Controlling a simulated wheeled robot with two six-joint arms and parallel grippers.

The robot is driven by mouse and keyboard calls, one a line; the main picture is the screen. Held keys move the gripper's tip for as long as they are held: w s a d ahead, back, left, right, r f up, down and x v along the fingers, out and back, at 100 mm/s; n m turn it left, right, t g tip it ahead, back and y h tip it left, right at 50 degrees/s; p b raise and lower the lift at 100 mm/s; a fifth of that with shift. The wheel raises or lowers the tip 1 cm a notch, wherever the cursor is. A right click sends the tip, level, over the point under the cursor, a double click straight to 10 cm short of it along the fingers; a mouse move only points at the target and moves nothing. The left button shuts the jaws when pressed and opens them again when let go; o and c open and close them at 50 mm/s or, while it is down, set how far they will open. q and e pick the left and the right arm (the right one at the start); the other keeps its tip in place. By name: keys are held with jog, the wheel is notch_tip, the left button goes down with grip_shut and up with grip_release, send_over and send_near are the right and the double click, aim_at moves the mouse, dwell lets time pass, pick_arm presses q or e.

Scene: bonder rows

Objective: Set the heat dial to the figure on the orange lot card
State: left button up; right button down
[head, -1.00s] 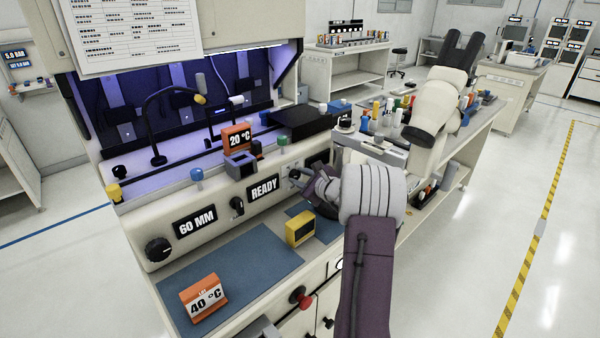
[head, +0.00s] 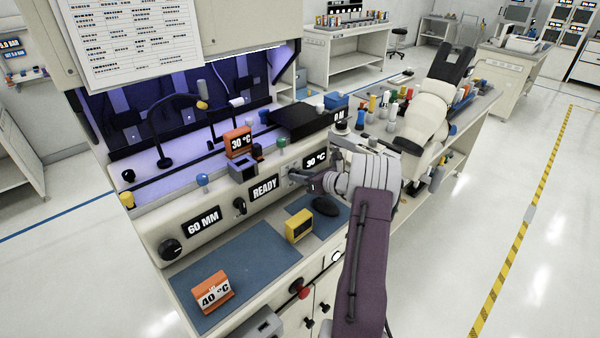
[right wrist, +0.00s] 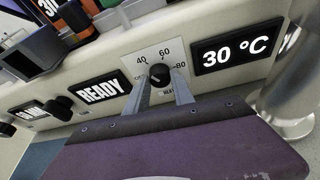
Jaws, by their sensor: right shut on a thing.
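The orange lot card (head: 212,291) stands on the blue mat at the front left of the bench and reads 40 °C. My right gripper (head: 302,179) is at the bench's front panel. In the right wrist view, my right gripper (right wrist: 160,84) is shut on the black heat dial (right wrist: 159,73), a finger on each side. The scale around the dial shows 40, 60 and 80; its pointer is not clear. The heat display (right wrist: 235,46) beside it reads 30 °C; it also shows in the head view (head: 316,160).
An orange sign (head: 238,142) on the ledge reads 30 °C. Left along the panel are a READY display (head: 265,187), a black knob (head: 239,206), a 60 MM display (head: 202,221) and another knob (head: 170,249). A yellow block (head: 299,227) and dark mouse (head: 326,206) lie below.

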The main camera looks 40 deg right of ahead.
jog(key=shift+f, duration=0.1)
dwell(0.4)
jog(key=c, duration=1.1)
grip_release()
jog(key=v, duration=0.9)
jog(key=shift+d, duration=0.1)
jog(key=shift+s, duration=0.1)
